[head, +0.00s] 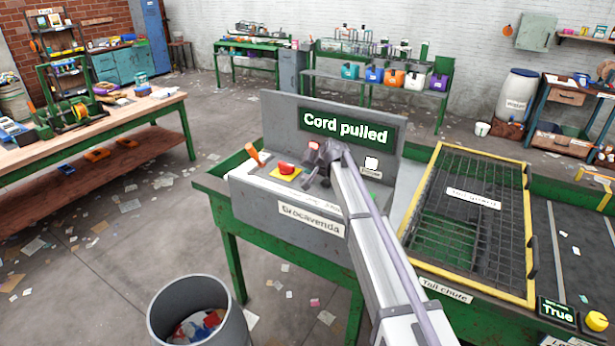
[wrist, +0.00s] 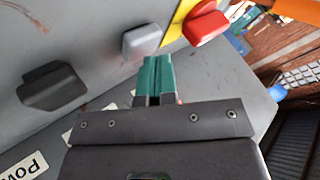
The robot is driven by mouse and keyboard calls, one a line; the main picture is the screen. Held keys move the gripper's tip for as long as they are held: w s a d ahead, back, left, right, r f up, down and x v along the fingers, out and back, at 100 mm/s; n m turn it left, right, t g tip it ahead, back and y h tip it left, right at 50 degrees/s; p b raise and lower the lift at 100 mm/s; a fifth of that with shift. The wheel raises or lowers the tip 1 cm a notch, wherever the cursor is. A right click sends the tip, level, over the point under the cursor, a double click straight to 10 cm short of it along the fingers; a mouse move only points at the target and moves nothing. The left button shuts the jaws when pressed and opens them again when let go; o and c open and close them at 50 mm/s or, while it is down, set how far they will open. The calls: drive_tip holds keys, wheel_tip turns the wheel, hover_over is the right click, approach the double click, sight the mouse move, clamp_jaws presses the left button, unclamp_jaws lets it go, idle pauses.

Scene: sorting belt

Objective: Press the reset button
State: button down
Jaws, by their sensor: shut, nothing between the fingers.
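A grey console (head: 285,217) stands on a green bench, its screen (head: 345,127) reading "Cord pulled". A pale grey button (wrist: 142,40) shows in the wrist view, between a red button (wrist: 205,25) on a yellow plate and a dark knob (wrist: 55,87). I cannot read a reset label on any of them. The red button is also in the head view (head: 286,168). My gripper (wrist: 157,65) has teal fingers, shut and empty, with the tips close to the pale grey button. I cannot tell whether they touch it. In the head view my arm hides part of the panel.
An orange handle (head: 254,153) stands at the console's left end. A small white square (head: 371,163) is on its right side. A yellow-framed guard (head: 470,220) covers the chute to the right. A grey bin (head: 198,312) stands on the floor in front.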

sight(309, 176)
idle(0.5)
drive_tip(key=shift+r+p, duration=0.85)
drive_tip(key=shift+p, duration=0.05)
wheel_tip(309, 176, up, 5)
drive_tip(key=p, duration=0.5)
drive_tip(key=shift+r, duration=0.1)
drive_tip(key=shift+s+f, duration=0.1)
drive_tip(key=shift+f, duration=0.1)
